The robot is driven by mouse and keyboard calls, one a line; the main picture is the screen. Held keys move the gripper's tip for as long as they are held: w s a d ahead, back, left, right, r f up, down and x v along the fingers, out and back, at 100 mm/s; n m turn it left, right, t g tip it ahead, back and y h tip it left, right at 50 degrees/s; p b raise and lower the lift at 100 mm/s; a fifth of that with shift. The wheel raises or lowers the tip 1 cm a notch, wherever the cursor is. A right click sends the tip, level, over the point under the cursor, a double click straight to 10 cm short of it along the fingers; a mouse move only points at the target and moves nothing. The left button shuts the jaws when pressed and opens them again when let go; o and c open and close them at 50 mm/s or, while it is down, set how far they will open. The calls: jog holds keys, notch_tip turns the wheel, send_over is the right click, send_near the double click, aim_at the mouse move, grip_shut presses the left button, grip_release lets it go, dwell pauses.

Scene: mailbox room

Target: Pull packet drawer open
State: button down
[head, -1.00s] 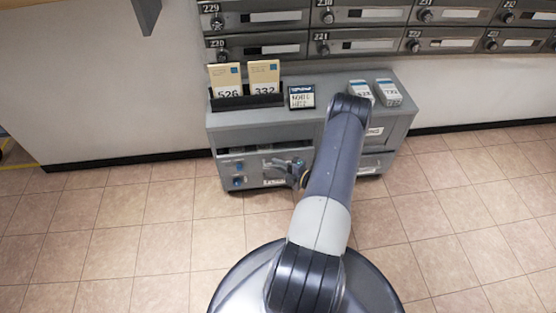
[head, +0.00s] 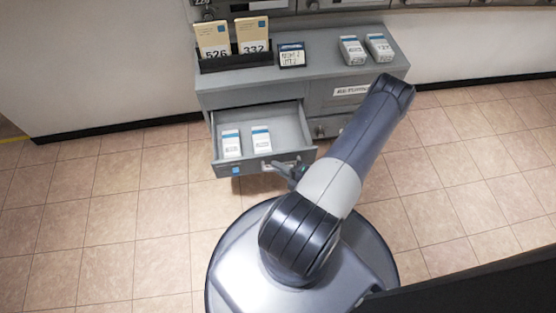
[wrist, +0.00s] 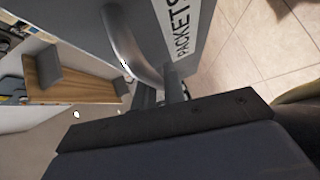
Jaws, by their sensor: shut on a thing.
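The grey packet drawer (head: 216,157) is pulled out of the low cabinet in the head view, at the left side. Two white and blue packets (head: 231,143) (head: 261,138) lie inside it. My gripper (head: 287,170) is at the drawer's front, partly hidden by its own arm. In the wrist view the drawer front (wrist: 185,20) carries a label reading "PACKETS", and my gripper (wrist: 160,95) is shut on the curved metal drawer handle (wrist: 128,45).
On the grey cabinet top (head: 325,65) stand a black holder (head: 235,62) with two cards, a small sign (head: 292,55) and two packets (head: 352,50). Mailboxes (head: 330,5) are above. Tiled floor (head: 100,210) is open at the left.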

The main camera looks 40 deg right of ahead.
jog(key=shift+s, duration=0.1)
jog(key=c, duration=1.8)
grip_release()
jog(key=shift+o, duration=0.2)
jog(key=shift+s, duration=0.15)
jog(key=p+v, duration=0.2)
jog(key=v, duration=0.8)
jog(key=shift+s, duration=0.25)
jog(key=shift+d+r, duration=0.1)
jog(key=shift+r, duration=0.05)
jog(key=shift+b+x, duration=1.05)
jog(key=shift+x, duration=4.4)
